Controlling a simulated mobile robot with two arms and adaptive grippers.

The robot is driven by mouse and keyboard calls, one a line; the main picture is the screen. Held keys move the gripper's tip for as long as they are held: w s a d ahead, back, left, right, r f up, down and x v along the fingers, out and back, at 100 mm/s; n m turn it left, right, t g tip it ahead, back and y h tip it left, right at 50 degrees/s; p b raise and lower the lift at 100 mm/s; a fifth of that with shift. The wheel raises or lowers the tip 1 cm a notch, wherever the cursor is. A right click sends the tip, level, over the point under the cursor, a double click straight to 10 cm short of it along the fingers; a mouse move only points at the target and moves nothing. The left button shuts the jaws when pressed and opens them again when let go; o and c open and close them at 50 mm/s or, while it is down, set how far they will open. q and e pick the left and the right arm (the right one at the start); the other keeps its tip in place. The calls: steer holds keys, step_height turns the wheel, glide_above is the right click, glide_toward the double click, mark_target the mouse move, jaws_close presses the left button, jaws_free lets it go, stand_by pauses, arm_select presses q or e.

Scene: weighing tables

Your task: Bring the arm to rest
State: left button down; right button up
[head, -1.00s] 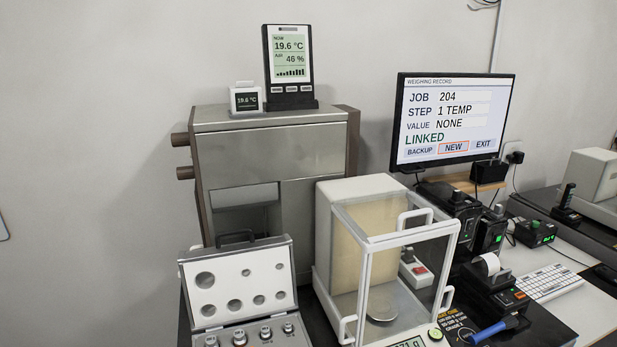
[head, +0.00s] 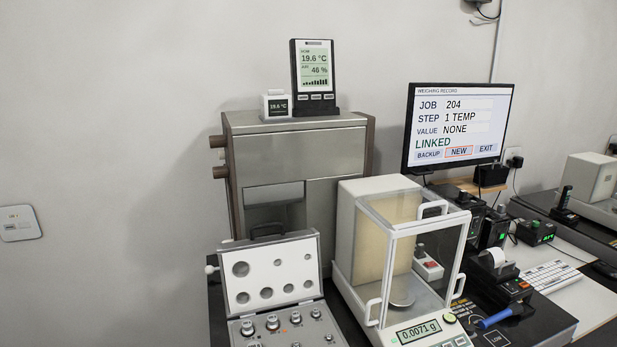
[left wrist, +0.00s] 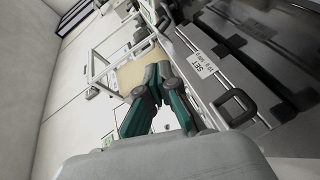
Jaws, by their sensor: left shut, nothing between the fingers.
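My left gripper (left wrist: 158,78) shows in the left wrist view with green-and-grey fingers brought together and nothing between them. Beyond it stand a white-framed case with a beige panel (left wrist: 132,72) and a grey case with a SET label (left wrist: 202,66) and a dark handle. No gripper shows in the head view, and my right gripper is in neither view.
In the head view, an open weight case (head: 236,306) stands left of the glass-doored balance (head: 352,225), whose display reads 0.0071 g. A metal cabinet (head: 335,140) stands behind, carrying a thermo-hygrometer (head: 315,75). A monitor (head: 458,127) and a printer (head: 490,283) are at right.

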arm_select(q)
steer(key=s+a+f+m+g+y, duration=0.4)
steer(key=s+f+m+y, duration=0.15)
steer(key=s, duration=0.55)
steer(key=s+a+f+m+g+y, duration=0.25)
steer(key=s+a+y, duration=0.35)
steer(key=s+a, duration=0.5)
step_height(320, 180, down, 26)
steer(key=g, duration=0.2)
steer(key=s+a+f, duration=0.2)
steer(key=s+f, duration=0.6)
steer(key=s+a+f+g, duration=0.1)
steer(key=s+f, duration=0.7)
steer(key=s, duration=0.1)
steer(key=shift+a+f, duration=0.25)
steer(key=shift+a, duration=0.15)
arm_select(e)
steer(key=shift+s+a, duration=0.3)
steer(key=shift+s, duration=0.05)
